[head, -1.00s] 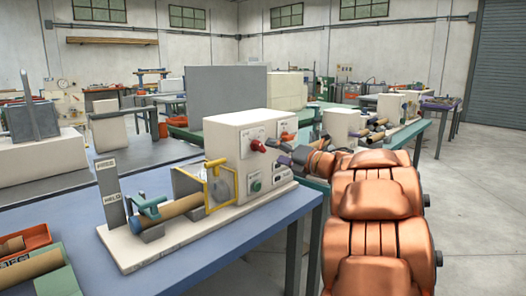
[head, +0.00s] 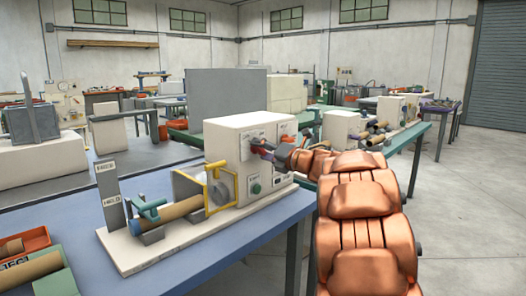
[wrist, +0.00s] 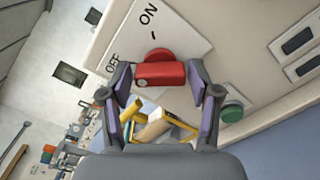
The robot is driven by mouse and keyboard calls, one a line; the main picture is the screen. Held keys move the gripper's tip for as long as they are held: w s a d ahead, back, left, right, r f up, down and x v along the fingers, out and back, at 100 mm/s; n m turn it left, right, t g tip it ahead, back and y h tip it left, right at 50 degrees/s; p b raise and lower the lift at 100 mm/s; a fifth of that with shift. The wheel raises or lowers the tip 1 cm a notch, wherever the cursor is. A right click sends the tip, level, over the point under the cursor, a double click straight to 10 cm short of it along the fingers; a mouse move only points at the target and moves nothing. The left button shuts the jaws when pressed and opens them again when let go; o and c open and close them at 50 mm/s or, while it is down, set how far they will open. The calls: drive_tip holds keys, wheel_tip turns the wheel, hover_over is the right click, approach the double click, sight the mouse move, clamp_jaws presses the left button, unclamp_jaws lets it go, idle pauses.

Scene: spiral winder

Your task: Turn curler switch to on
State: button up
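The cream winder machine (head: 228,135) stands on the blue table. Its curler switch is a red knob with a bar handle (wrist: 160,73) on a white plate (wrist: 182,28). In the wrist view, ON is printed above the knob and OFF to its left; I cannot tell which one the handle is set to. My gripper (wrist: 160,82) is open, with one finger at each end of the red handle. Contact is not clear. In the head view my gripper (head: 268,151) is at the machine's front face and partly hides the knob.
A green button (wrist: 231,109) is close to the right finger in the wrist view. A yellow guard frame (head: 220,187) and a brown tube (head: 180,209) are on the machine's left part. An orange tray (head: 28,240) lies at the table's left. Open floor is at right.

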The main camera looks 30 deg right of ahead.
drive_tip(key=c, duration=0.8)
drive_tip(key=shift+o, duration=0.2)
drive_tip(key=shift+r+p, duration=0.1)
drive_tip(key=shift+p, duration=0.2)
drive_tip(key=m+p, duration=1.5)
drive_tip(key=p, duration=0.2)
drive_tip(key=shift+m+p, duration=0.35)
drive_tip(key=shift+m, duration=0.05)
drive_tip(key=o, duration=1.2)
drive_tip(key=shift+c, duration=0.2)
